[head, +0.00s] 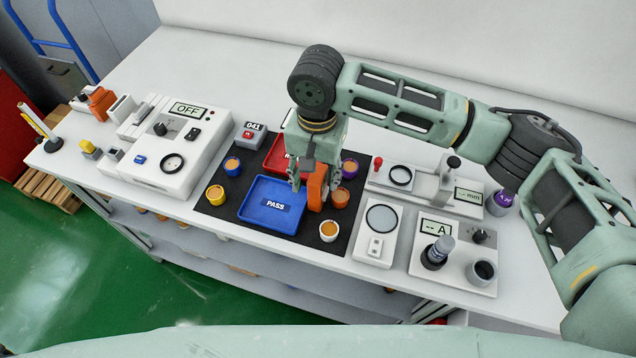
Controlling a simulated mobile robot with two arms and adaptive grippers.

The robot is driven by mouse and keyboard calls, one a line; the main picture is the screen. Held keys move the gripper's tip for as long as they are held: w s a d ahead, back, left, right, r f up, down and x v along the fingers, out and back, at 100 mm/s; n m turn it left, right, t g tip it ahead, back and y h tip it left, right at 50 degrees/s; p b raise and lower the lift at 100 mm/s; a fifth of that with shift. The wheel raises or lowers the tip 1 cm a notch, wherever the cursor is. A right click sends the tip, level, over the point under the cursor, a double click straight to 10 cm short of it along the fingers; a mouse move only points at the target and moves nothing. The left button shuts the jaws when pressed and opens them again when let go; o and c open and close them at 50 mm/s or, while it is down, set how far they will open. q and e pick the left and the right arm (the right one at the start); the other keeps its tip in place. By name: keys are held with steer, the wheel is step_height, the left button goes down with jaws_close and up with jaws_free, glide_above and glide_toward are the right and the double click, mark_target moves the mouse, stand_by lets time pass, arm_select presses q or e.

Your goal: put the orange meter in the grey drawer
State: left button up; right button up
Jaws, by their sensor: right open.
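An orange, rounded object (317,187), which looks like the orange meter, stands at the right edge of the blue PASS tray (258,222). My right gripper (305,178) is open and points down over the mat at this object. Another orange item (101,102) stands at the table's far left end. No grey drawer can be clearly made out. My left gripper is not in view.
A red tray (275,157) and several small cups lie on the dark mat (222,207). A white OFF device (185,165) stands left. A magnifier plate (377,247), a mm gauge (468,197) and an A meter panel (455,262) stand right. The table's back is clear.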

steer(key=shift+f, duration=1.2)
jaws_close()
